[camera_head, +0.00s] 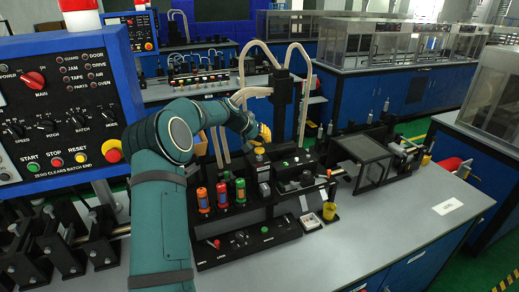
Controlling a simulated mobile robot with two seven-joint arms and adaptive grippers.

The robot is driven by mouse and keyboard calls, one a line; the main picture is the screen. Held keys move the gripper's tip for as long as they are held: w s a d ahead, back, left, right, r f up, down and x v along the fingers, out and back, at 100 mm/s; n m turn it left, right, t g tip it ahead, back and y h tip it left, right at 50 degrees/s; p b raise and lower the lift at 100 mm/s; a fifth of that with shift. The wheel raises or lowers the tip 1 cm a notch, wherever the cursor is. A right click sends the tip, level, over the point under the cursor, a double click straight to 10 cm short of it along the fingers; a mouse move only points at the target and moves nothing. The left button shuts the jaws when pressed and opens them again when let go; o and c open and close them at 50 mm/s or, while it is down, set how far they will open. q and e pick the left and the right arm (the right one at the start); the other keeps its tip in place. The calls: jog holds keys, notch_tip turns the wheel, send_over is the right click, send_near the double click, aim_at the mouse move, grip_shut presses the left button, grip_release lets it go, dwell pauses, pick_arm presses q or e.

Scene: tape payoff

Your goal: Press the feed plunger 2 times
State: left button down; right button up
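My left arm, teal, comes in from the lower left and bends over the black tape machine (236,228) on the bench. My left gripper (264,133) is at the far end of the arm, small and partly hidden by the wrist, with a yellow part showing. Just below it a yellow-topped knob (259,151) stands on the machine and looks like the feed plunger. A gap seems to lie between gripper and knob, but I cannot tell how wide it is. Whether the fingers are open or shut does not show. My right gripper is not in view.
A blue control panel (66,98) with buttons and knobs stands at the left. Red, orange and green cylinders (221,193) stand at the machine's front. The bench's front right (390,232) is clear.

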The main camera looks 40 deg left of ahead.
aim_at(263, 149)
pick_arm(q)
jog(key=shift+r+p, duration=1.45)
jog(key=shift+r, duration=1.1)
jog(key=shift+f, duration=0.1)
jog(key=n, duration=0.3)
jog(key=n+y+p, duration=0.1)
jog(key=n, duration=0.1)
jog(key=shift+a+r+g, duration=0.1)
jog(key=shift+r+g, duration=0.2)
jog(key=shift+r, duration=0.05)
jog(key=r+n+y+p, duration=0.1)
jog(key=n, duration=0.5)
jog(key=a+r+n+y+p, duration=0.1)
jog(key=n, duration=0.5)
jog(key=r+n+p, duration=0.1)
jog(key=n, duration=0.5)
jog(key=shift+w+a+g+y, duration=0.25)
jog(key=shift+a+g+y, duration=0.05)
jog(key=shift+g+y, duration=0.1)
